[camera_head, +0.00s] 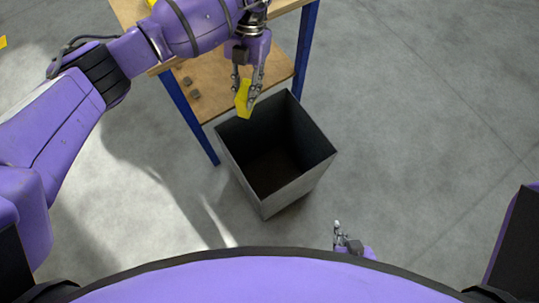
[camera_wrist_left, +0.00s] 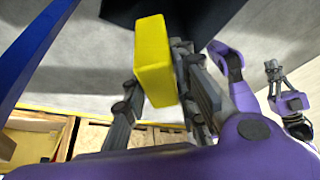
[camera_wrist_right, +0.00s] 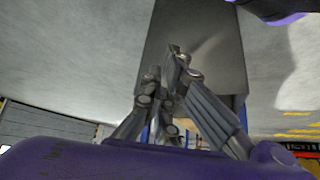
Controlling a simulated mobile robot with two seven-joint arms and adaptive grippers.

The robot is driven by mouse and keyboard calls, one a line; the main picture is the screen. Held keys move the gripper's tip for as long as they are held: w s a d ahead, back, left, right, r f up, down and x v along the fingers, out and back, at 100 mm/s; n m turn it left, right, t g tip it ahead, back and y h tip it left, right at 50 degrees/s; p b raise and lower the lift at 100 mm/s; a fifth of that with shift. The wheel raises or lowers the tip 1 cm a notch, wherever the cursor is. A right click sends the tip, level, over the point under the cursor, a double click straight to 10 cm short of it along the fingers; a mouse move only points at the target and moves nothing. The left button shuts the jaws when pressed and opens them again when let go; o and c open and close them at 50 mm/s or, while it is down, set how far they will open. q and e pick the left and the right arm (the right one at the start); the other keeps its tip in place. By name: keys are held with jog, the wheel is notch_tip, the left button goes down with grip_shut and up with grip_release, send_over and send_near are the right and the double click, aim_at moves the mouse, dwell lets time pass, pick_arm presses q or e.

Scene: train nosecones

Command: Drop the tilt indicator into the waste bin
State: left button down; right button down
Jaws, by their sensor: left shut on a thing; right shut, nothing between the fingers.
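The tilt indicator appears to be the yellow block (camera_head: 243,98), held between the fingers of my left gripper (camera_head: 247,92). In the left wrist view the yellow block (camera_wrist_left: 154,60) stands out from between the fingers. My left gripper is over the far left rim of the waste bin (camera_head: 318,172), a dark, open-topped square box on the floor. The bin's inside is dark and no contents can be made out. My right gripper (camera_head: 341,233) is shut and empty, low in front of the bin. The bin (camera_wrist_right: 195,35) shows behind its fingers in the right wrist view.
A wooden workbench with blue legs (camera_head: 306,50) stands behind the bin, with a lower wooden shelf (camera_head: 280,66). Small grey pieces (camera_head: 190,87) lie on the shelf. The grey floor to the right of the bin is clear.

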pick_arm(q)
jog(key=d+f+n+t+h+b, duration=0.2)
jog(key=f+n+b, duration=0.4)
jog(key=f+n, duration=0.4)
jog(key=d+f+n+t+h+b, duration=0.2)
jog(key=d+f+n+h+b, duration=0.1)
jog(key=f+n, duration=0.8)
jog(key=d+b, duration=0.1)
jog(key=b, duration=0.1)
jog(key=shift+s+d+f+h+b, duration=0.2)
jog(key=shift+s+d+h+b, duration=0.15)
jog(key=shift+s+d+h, duration=0.05)
jog(key=c, duration=1.3)
grip_release()
jog(key=shift+c, duration=0.2)
jog(key=shift+r, duration=0.1)
jog(key=v, duration=1.2)
jog(key=shift+s, duration=0.25)
